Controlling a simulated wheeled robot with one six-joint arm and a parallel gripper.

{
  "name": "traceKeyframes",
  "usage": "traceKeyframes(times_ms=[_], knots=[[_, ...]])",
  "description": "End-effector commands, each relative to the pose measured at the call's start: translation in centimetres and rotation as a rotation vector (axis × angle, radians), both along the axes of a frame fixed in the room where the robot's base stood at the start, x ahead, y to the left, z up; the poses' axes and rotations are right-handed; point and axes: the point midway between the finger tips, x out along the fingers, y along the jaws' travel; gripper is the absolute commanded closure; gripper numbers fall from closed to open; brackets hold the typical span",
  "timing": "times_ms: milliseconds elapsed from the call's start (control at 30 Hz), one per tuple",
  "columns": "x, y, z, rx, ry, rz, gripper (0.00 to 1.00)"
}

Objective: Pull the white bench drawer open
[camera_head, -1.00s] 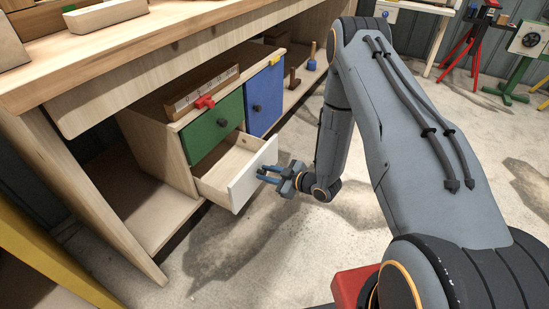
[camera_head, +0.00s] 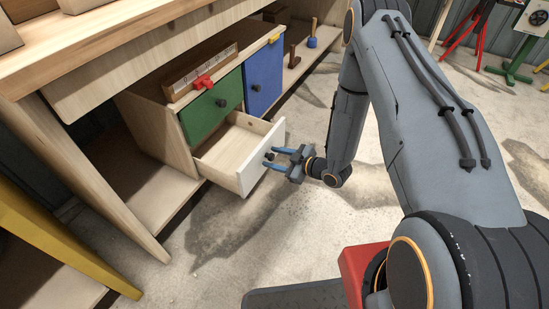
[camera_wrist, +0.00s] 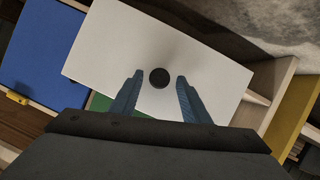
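The white drawer (camera_head: 257,163) stands well out of the bench cabinet, below the green door, with its empty wooden inside showing. Its white front fills much of the wrist view (camera_wrist: 115,48). A round black knob (camera_wrist: 160,78) sits on that front. My gripper (camera_head: 268,159) is at the drawer front. In the wrist view its two blue fingers lie on either side of the knob with a visible gap on each side, so it is open and not clamped on the knob.
A green front (camera_head: 211,108) and a blue door (camera_head: 263,82) are on the cabinet. A ruler rack with a red piece (camera_head: 203,82) lies on top. A yellow frame (camera_head: 50,240) stands at the lower left. The concrete floor before the drawer is clear.

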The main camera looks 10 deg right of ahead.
Motion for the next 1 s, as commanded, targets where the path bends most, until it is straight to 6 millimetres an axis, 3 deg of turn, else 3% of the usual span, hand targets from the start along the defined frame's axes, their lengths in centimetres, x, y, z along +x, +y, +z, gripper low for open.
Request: traceKeyframes(times_ms=[200,600,1000], knots=[[-0.4,-0.7,0.4,0.000,0.000,-0.003,0.57],[-4.3,-4.7,2.6,0.000,0.000,-0.002,0.57],[-5.0,-5.3,2.8,0.000,0.000,0.000,0.57]])
